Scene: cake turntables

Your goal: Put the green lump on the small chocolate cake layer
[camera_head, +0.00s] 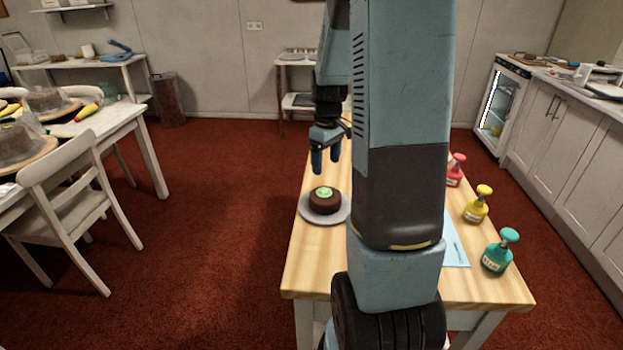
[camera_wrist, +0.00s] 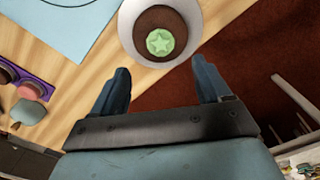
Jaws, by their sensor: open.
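The green lump (camera_head: 324,191) lies on top of the small chocolate cake layer (camera_head: 325,203), which sits on a grey round turntable (camera_head: 308,213) near the left edge of the wooden table. In the wrist view the lump (camera_wrist: 160,41) is pale green with a star mark and rests near the middle of the brown layer (camera_wrist: 150,17). My gripper (camera_head: 326,165) is above the cake, its blue fingers apart and empty. In the wrist view the fingers (camera_wrist: 165,82) stand clear of the lump. The lump touches neither finger.
Red (camera_head: 456,170), yellow (camera_head: 477,204) and teal (camera_head: 499,251) bottles stand along the table's right side. A light blue sheet (camera_head: 455,246) lies near them, partly hidden by my arm. A white chair (camera_head: 72,200) and another table are at left. Red floor lies open between.

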